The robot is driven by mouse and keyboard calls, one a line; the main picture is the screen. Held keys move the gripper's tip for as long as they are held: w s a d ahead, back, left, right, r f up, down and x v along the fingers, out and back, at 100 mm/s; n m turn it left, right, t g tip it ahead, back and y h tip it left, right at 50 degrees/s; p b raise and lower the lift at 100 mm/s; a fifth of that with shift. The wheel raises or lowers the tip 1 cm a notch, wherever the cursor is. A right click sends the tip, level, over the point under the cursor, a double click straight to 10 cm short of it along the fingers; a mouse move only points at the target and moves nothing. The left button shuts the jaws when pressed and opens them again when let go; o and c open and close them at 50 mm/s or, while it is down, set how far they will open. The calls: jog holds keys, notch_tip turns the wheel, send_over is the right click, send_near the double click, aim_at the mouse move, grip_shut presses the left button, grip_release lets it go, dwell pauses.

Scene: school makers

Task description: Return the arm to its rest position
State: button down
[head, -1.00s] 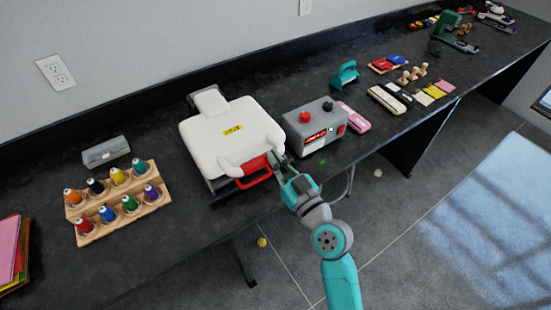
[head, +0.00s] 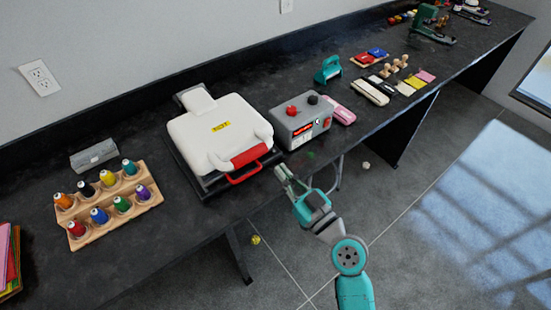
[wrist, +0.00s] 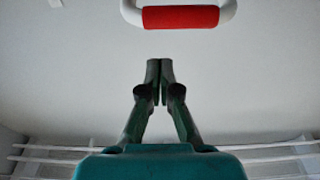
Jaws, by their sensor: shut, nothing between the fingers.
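My gripper (head: 281,174) is at the front edge of the black counter, just right of the red handle of a white press. It is apart from the press and holds nothing. In the wrist view the two fingers of my gripper (wrist: 160,66) meet at their tips. The white press (head: 208,132) looks closed, with its red handle (head: 249,156) at the front. A white bar with a red grip (wrist: 181,17) shows at the top of the wrist view, beyond the fingertips.
A grey control box (head: 301,125) stands right of the press. A wooden rack (head: 108,215) of thread spools is at the left. The black counter (head: 190,235) runs to the back right, with several small tools on it. Open floor (head: 420,215) lies in front.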

jog(key=shift+s+d+f, duration=0.4)
jog(key=shift+s+f, duration=0.05)
jog(key=shift+s, duration=0.15)
jog(key=s+d+f+m+h, duration=0.35)
jog(key=s+d+f, duration=0.2)
jog(key=s, duration=0.35)
jog(key=s+d+f+m+h, duration=0.3)
jog(key=s+d+f+h, duration=0.15)
jog(key=s+f, duration=0.35)
jog(key=s+d+r+h, duration=0.1)
jog(key=s+r, duration=0.2)
jog(key=s, duration=0.7)
jog(key=s+d+r+g+h, duration=0.1)
jog(key=s+d+r+h, duration=0.1)
jog(key=s, duration=0.7)
jog(key=shift+s+d+r, duration=0.3)
jog(key=shift+s+r, duration=0.05)
jog(key=shift+r, duration=0.2)
